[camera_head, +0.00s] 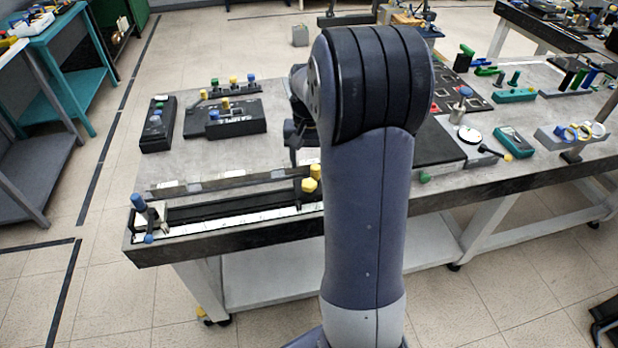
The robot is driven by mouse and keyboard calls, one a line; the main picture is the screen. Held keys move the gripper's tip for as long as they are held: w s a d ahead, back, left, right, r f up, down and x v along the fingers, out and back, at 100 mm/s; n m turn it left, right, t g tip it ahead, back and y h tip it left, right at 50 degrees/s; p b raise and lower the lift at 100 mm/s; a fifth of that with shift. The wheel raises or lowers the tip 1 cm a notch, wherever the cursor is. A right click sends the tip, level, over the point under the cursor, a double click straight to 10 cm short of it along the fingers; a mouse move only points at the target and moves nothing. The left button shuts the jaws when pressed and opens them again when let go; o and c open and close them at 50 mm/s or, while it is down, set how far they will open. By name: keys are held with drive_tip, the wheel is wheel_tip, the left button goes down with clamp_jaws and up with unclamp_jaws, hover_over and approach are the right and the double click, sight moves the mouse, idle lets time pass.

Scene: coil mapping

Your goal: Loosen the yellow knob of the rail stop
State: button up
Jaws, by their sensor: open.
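A black rail (225,208) with a white scale strip lies along the front edge of the workbench. The rail stop with its yellow knob (309,184) sits near the rail's right visible end, close beside my arm; a second yellow part shows just above it. My gripper (295,157) is a dark shape partly hidden behind my arm. It hangs above the bench, behind and slightly left of the yellow knob, apart from it in the picture. It is open, and I see nothing in it. My arm hides the bench right of the knob.
A blue-knobbed stop (139,204) stands at the rail's left end. Black boxes with coloured knobs (235,118) stand farther back. A white dial (469,134) and a teal box (514,141) are to the right.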

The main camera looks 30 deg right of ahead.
sight(309, 183)
wheel_tip(309, 183, down, 7)
idle(0.3)
drive_tip(key=shift+c, duration=0.5)
drive_tip(key=c, duration=0.9)
drive_tip(key=shift+n, duration=2.4)
drive_tip(key=o, duration=1)
